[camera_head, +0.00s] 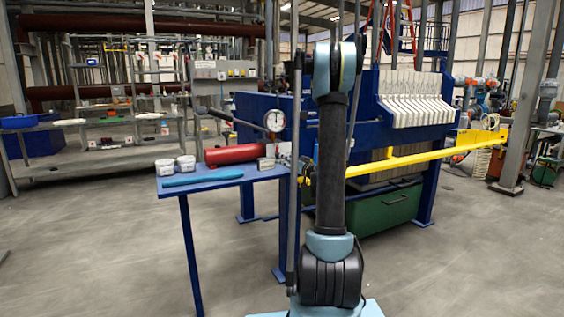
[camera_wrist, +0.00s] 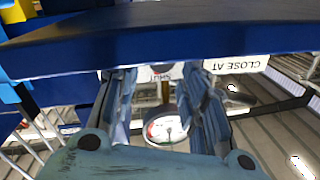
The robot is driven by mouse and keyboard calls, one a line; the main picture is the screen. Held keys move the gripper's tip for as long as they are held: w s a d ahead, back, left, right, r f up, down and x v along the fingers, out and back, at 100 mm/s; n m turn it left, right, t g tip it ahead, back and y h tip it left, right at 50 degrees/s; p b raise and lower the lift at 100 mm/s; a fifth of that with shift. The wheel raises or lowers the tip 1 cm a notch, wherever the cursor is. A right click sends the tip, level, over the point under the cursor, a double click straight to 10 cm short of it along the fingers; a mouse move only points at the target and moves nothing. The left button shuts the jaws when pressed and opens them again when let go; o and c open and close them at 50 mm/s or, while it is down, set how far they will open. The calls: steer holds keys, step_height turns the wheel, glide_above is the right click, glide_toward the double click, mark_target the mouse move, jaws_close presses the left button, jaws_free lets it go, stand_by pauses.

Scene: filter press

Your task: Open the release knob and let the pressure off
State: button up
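A red hydraulic pump cylinder (camera_head: 235,153) lies on a small blue table (camera_head: 215,178) in the head view. A round white pressure gauge (camera_head: 274,121) stands at its right end. The gauge (camera_wrist: 164,128) also shows in the wrist view, beyond and between my fingers. My gripper (camera_wrist: 160,95) has its two fingers apart, with no object held between them. I cannot make out the release knob clearly. In the head view my arm hides the gripper.
A wide blue surface (camera_wrist: 170,45) lies close across the top of the wrist view. White tubs (camera_head: 186,163) and a teal tool (camera_head: 203,178) lie on the table. The blue filter press (camera_head: 370,125) and a yellow bar (camera_head: 400,160) stand right. Open floor lies in front.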

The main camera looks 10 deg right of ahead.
steer(key=shift+v, duration=2.6)
steer(key=shift+f, duration=0.1)
steer(key=n, duration=0.4)
glide_toward(278, 156)
steer(key=x, duration=0.3)
steer(key=d+x, duration=0.1)
steer(key=x, duration=0.3)
steer(key=f+x, duration=0.1)
steer(key=x, duration=0.2)
steer(key=shift+w+d, duration=0.1)
steer(key=shift+w, duration=0.5)
steer(key=shift+c, duration=0.3)
steer(key=shift+m, duration=0.3)
steer(key=c, duration=0.7)
